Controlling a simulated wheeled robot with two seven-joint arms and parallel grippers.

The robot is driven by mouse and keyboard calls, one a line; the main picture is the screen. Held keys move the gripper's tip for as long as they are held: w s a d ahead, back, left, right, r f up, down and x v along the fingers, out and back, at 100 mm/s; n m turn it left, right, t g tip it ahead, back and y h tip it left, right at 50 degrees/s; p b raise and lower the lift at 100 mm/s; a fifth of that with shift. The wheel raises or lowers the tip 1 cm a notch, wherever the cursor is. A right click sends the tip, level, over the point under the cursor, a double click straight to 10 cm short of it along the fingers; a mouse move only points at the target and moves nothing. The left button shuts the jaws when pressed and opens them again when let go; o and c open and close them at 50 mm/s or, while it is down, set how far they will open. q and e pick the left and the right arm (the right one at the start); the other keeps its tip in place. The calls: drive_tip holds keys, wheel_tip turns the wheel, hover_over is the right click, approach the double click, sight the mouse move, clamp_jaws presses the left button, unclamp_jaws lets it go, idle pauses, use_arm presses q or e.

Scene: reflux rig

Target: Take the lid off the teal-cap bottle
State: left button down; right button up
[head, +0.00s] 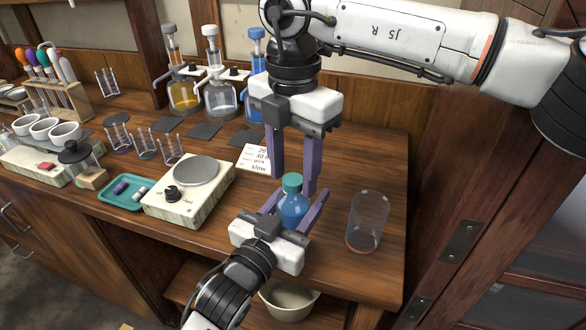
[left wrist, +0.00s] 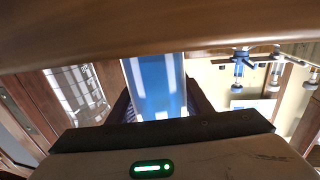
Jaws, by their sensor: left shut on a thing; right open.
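The teal-cap bottle (head: 292,208) stands upright near the right front of the wooden table, with blue liquid in it. Its teal lid (head: 292,182) is on top. My left gripper (head: 294,211), coming from the front, is shut on the bottle's body. The bottle also shows blue between the fingers in the left wrist view (left wrist: 156,85). My right gripper (head: 293,185) points down from above, open, with its purple fingers on either side of the lid and gaps visible. The bottle's base is hidden behind my left gripper.
An empty glass beaker (head: 367,222) stands to the right of the bottle. A hot plate (head: 190,185) and a teal tray (head: 125,192) are to the left. A written card (head: 256,158) lies behind. Several dispenser bottles stand at the back.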

wheel_tip(320, 180, up, 4)
drive_tip(key=shift+r, duration=0.25)
drive_tip(key=shift+c, duration=0.6)
wheel_tip(320, 180, up, 3)
drive_tip(key=m, duration=0.4)
drive_tip(key=shift+f, duration=0.1)
wheel_tip(320, 180, down, 8)
drive_tip(key=shift+r, duration=0.25)
drive_tip(key=shift+c, duration=0.3)
